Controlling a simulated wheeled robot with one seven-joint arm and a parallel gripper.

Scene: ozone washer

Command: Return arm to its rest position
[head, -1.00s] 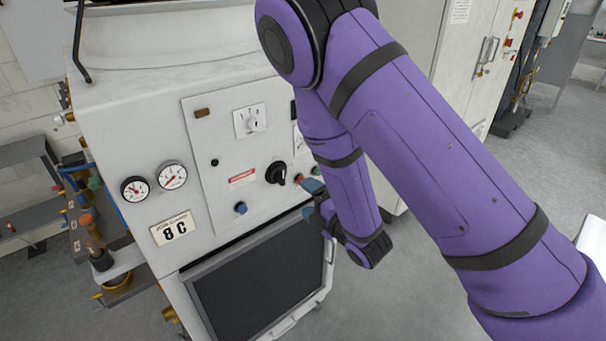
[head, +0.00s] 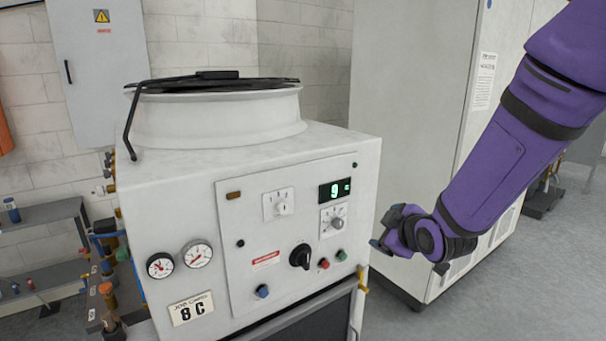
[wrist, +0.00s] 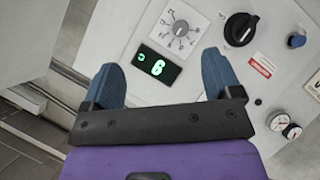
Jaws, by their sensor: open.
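My purple arm (head: 500,150) reaches in from the upper right in the head view. My gripper (head: 385,235) is to the right of the washer's control panel (head: 245,220), apart from it. In the wrist view my gripper (wrist: 163,82) shows two blue fingers spread wide with nothing between them. Behind them are the panel's green lit display (wrist: 158,67) and a grey dial (wrist: 181,30). The display also shows in the head view (head: 335,190), above the dial (head: 333,220). A black rotary knob (head: 300,257) sits lower on the panel.
The white washer (head: 190,165) has a round lid on top and two gauges (head: 178,260) on its front. A tall grey cabinet (head: 420,80) stands behind my gripper. A shelf (head: 40,220) with bottles is at the left. Open floor (head: 530,270) lies at the right.

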